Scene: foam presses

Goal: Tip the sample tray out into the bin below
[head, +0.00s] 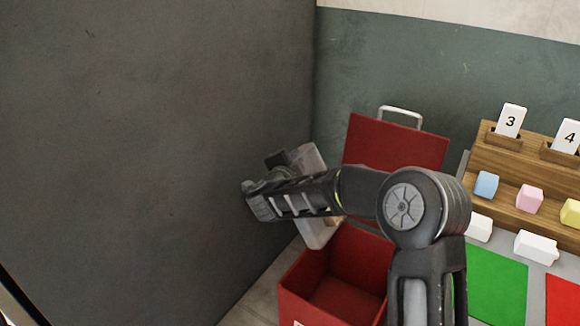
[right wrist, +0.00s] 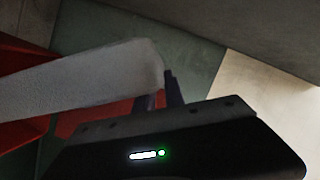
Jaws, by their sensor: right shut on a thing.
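The sample tray (head: 309,158) is pale and translucent. In the head view it is steeply tilted behind my right forearm, above the back left of the red bin (head: 293,305). My right gripper (head: 283,162) is shut on the tray. My arm hides the tray's middle, and a small yellowish patch shows by its lower part; I cannot tell what it is. In the right wrist view the tray (right wrist: 85,88) runs in from the left to the dark fingers (right wrist: 162,92). The bin is open at the top, and its visible inside looks empty. My left gripper is out of view.
A red lid-like panel (head: 393,143) with a metal handle stands behind the bin. A large dark grey wall (head: 150,150) fills the left. At right are a wooden rack (head: 480,175) with numbered cards, coloured and white blocks, and a green mat (head: 497,287).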

